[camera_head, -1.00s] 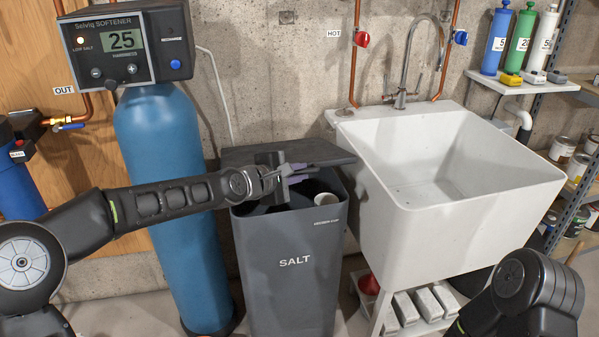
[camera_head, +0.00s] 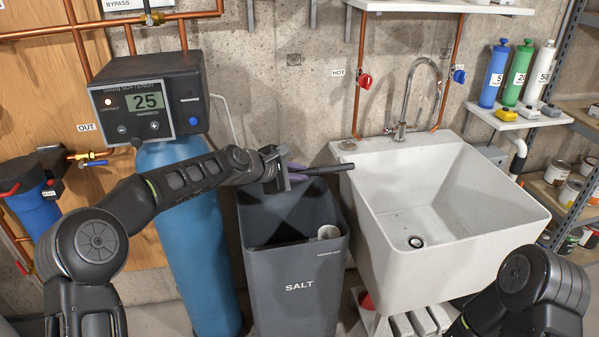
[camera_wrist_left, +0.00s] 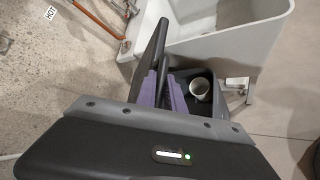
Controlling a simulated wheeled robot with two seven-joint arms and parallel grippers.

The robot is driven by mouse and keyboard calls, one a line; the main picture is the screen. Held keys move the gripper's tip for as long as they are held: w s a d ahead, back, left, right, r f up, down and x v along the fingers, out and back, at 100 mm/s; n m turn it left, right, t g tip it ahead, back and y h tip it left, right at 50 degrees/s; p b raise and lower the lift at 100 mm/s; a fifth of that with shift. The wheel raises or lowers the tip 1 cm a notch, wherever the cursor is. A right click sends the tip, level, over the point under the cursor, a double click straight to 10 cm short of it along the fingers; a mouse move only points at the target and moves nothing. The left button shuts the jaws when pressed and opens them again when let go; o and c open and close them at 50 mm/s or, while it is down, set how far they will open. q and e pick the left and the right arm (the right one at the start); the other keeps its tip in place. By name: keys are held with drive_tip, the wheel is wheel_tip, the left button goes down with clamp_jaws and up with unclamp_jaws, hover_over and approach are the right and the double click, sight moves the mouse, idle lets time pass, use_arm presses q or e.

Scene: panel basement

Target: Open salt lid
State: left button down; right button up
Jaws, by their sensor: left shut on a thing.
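The dark grey salt bin (camera_head: 290,285), marked SALT, stands between the blue softener tank and the white sink. Its lid (camera_head: 332,168) is raised and shows nearly edge-on as a thin dark bar above the rim. The bin's mouth is largely uncovered, with a white cup (camera_head: 328,231) inside at the right; the cup also shows in the left wrist view (camera_wrist_left: 200,88). My left gripper (camera_head: 292,173) is shut on the lid, its purple fingers (camera_wrist_left: 163,92) on either side of the dark slab in the left wrist view. My right gripper is out of view.
The softener (camera_head: 185,215) stands close left of the bin, partly behind my left arm. The white sink (camera_head: 440,200) stands close on the right. Grey blocks (camera_head: 415,322) lie below the sink. Shelves with bottles and cans are at the far right.

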use_arm(q)
drive_tip(key=c, duration=1.5)
unclamp_jaws()
drive_tip(key=shift+o, duration=0.2)
drive_tip(key=shift+s+a+r, duration=0.25)
drive_tip(key=shift+s+a, duration=0.1)
drive_tip(key=shift+a, duration=0.1)
drive_tip(key=b+v, duration=0.2)
drive_tip(key=v, duration=0.4)
drive_tip(key=shift+s+r, duration=0.2)
drive_tip(key=shift+s, duration=0.05)
